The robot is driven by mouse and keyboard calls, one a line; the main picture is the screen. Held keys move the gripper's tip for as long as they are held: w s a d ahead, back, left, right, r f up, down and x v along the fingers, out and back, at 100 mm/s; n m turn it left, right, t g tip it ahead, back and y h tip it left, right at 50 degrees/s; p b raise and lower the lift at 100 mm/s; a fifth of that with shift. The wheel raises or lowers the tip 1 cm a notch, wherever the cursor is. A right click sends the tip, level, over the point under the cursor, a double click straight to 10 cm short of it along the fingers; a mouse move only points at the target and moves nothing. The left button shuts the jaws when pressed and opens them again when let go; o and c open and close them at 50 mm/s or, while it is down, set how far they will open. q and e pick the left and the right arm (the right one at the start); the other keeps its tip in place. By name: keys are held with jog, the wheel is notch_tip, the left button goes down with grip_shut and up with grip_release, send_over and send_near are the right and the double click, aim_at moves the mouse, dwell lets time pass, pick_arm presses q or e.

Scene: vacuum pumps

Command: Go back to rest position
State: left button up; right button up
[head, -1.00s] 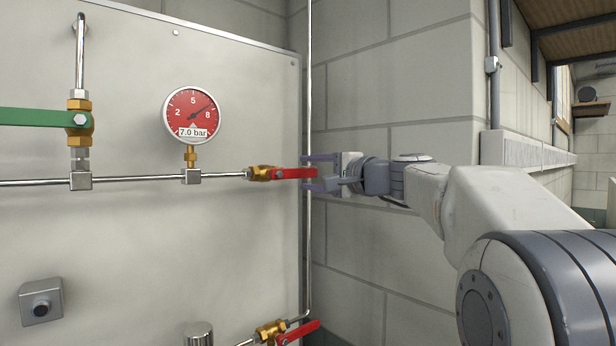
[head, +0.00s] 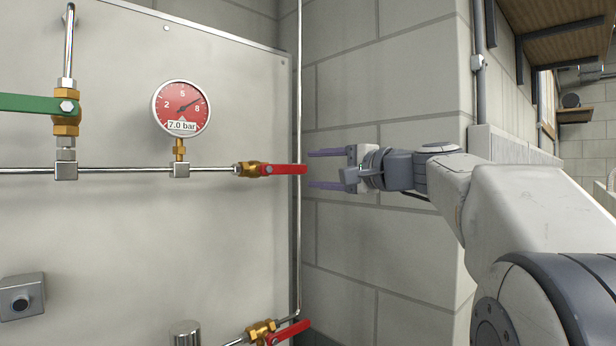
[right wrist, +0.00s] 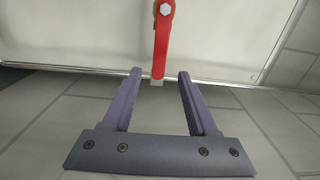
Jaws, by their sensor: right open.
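My right gripper (head: 328,169) is open and empty in the head view. Its two purple-grey fingers point left toward the red valve handle (head: 285,169), with a small gap between them and the handle's end. The right wrist view shows the same open gripper (right wrist: 160,88), with the red handle (right wrist: 162,45) beyond and between the fingertips. The handle lies along the horizontal pipe, on a brass valve body (head: 250,169). My left gripper is in neither view.
A red pressure gauge (head: 182,108) reads 7.0 bar. A green-handled valve (head: 40,104) is at the left and a lower red-handled valve (head: 288,333) at the bottom. A vertical pipe (head: 299,250) runs along the panel's right edge. A block wall (head: 400,265) stands behind my right arm.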

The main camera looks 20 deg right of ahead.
jog(key=shift+s+d, duration=0.15)
jog(key=shift+s, duration=0.25)
jog(key=a+f+n+g+y, duration=0.2)
jog(key=a+f+n+g, duration=0.3)
jog(key=a+f, duration=1)
jog(key=s+a+f+n+g+h, duration=0.1)
jog(key=s+a+f+n+g, duration=0.1)
jog(key=s+a+f+g, duration=0.4)
jog(key=s+a+f+n+g, duration=0.1)
jog(key=s+a+f+n, duration=0.2)
jog(key=f, duration=0.6)
jog(key=s+d+f+n+g+h, duration=0.1)
jog(key=s+f+n+g+h, duration=0.4)
jog(key=s+f+n, duration=0.6)
jog(key=s+f+h, duration=0.1)
jog(key=s+f, duration=0.5)
jog(key=s, duration=0.4)
jog(key=shift+s+f+b, duration=0.15)
jog(key=shift+f+b, duration=0.25)
jog(key=shift+d, duration=0.1)
